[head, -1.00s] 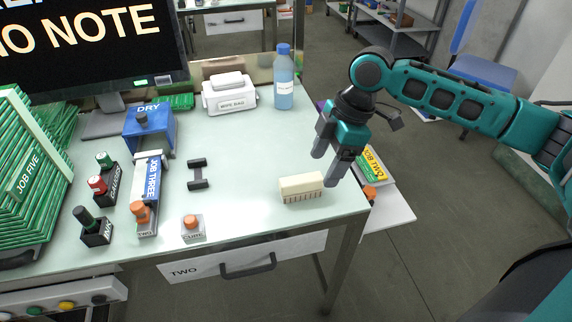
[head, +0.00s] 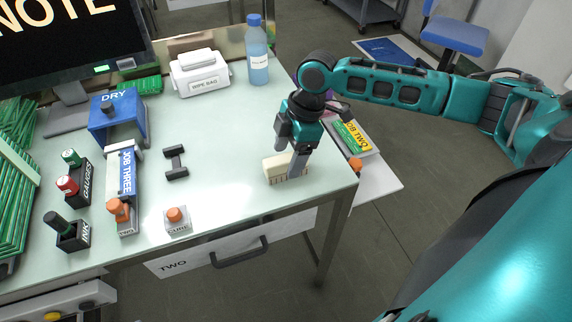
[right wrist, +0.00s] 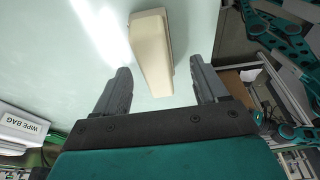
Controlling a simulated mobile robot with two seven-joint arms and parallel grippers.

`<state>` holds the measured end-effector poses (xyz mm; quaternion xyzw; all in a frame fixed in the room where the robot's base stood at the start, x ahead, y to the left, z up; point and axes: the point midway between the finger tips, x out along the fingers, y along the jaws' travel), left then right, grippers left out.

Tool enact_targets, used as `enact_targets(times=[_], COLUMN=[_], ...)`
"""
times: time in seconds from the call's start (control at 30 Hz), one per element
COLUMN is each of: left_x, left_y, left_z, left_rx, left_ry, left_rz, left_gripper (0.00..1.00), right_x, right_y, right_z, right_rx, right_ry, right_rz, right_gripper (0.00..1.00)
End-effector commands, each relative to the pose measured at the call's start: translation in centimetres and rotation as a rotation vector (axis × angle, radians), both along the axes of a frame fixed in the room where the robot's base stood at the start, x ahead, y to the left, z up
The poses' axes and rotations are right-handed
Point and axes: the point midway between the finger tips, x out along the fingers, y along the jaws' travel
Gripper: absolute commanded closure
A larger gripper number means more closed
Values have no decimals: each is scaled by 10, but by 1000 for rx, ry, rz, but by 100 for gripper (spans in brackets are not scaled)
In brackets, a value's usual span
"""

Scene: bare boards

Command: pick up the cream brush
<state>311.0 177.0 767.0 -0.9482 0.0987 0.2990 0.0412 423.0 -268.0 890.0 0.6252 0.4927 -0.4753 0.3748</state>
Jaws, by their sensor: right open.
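The cream brush (head: 273,168) lies on the table near its front right corner, bristles facing the front edge. It also shows in the right wrist view (right wrist: 152,50), ahead of and between the fingertips. My right gripper (head: 289,160) is open, pointing down at the brush, and one finger hides part of the brush's right half. In the right wrist view the open fingers (right wrist: 160,80) have a gap between them, and nothing is held. My left gripper is not in view.
A dark dumbbell-shaped piece (head: 175,162) and a small box with an orange knob (head: 177,220) stand left of the brush. A blue bottle (head: 257,52) and white wipe box (head: 200,75) are behind. The table around the brush is clear.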

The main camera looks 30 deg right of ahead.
Motion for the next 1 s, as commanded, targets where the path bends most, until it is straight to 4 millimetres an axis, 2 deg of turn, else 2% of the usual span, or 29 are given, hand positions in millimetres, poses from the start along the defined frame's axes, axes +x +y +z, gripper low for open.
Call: enact_targets(times=[0.1, 0.27, 0.83, 0.87, 1.0], left_x=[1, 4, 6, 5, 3], left_y=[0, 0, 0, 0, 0], left_z=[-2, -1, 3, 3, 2], left_rx=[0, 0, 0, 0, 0], left_ry=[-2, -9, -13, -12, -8], left_rz=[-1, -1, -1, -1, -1], left_gripper=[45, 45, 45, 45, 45], right_x=[4, 5, 5, 5, 5], right_y=[4, 8, 8, 8, 8], right_z=[-20, -34, -37, -37, -37], right_rx=[1, 0, 0, 0, 0], right_ry=[2, 1, 0, 0, -1], right_rz=[0, 1, 0, 0, 1], right_gripper=[28, 28, 28, 28, 42])
